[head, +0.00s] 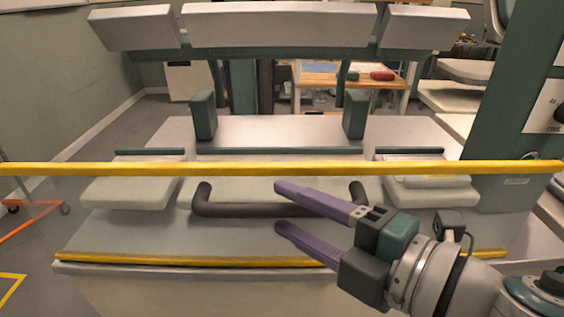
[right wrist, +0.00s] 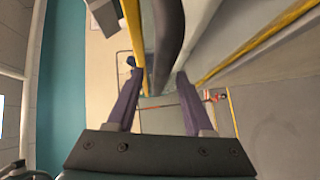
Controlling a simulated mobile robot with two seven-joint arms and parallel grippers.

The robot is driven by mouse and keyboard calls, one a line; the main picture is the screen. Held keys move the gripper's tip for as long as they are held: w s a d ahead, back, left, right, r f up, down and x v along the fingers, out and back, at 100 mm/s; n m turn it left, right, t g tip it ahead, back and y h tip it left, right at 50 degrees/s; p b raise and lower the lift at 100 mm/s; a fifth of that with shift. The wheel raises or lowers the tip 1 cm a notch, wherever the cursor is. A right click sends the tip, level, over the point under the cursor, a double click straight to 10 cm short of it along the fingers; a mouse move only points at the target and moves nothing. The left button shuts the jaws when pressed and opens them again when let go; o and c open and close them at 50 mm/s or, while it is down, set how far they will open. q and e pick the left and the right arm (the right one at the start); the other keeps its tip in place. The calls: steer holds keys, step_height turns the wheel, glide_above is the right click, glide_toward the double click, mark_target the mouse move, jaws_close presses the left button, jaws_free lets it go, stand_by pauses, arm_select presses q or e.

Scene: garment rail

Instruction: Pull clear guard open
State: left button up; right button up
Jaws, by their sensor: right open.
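The clear guard is a see-through panel with a yellow upper edge (head: 200,168) and a yellow lower edge (head: 180,261) across the front of a grey machine. A dark curved handle (head: 235,210) is on its middle, and it also shows in the right wrist view (right wrist: 169,35). My right gripper (head: 279,208) is open, with one purple finger above the handle bar and one below it. In the right wrist view the bar runs into the gap between the fingers (right wrist: 157,85). Contact with either finger cannot be told. My left gripper is not in view.
Behind the guard are pale machine pads (head: 130,190) and two dark green posts (head: 204,115). A green column (head: 520,110) stands at the right. An orange-legged stand (head: 35,220) is at the left. The floor at the left is mostly clear.

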steer(key=shift+x, duration=0.9)
jaws_close()
stand_by(0.8)
